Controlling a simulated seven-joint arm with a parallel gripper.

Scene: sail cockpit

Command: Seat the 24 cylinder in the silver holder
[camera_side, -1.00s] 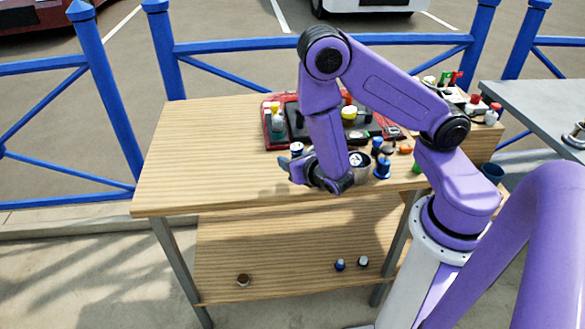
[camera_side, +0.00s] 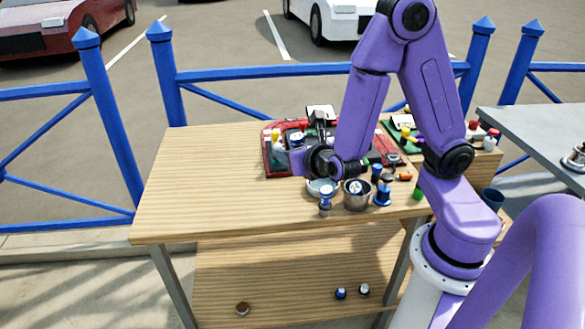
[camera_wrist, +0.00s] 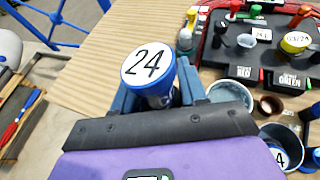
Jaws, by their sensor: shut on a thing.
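The 24 cylinder (camera_wrist: 147,66) has a white top marked 24 and a blue body. It is between the blue fingers of my gripper (camera_wrist: 158,92) in the wrist view, its top facing the camera. My gripper (camera_side: 297,153) is shut on it, over the front left of the red tray in the side view. Two silvery round cups stand in front of the tray. A silvery cup also shows in the wrist view (camera_wrist: 233,91). I cannot tell which is the silver holder.
The red tray (camera_side: 267,158) holds a black block and several coloured pieces. A blue-and-white cylinder (camera_side: 325,201) and a blue one (camera_side: 382,195) stand near the table's front edge. The left of the wooden table (camera_side: 195,185) is clear.

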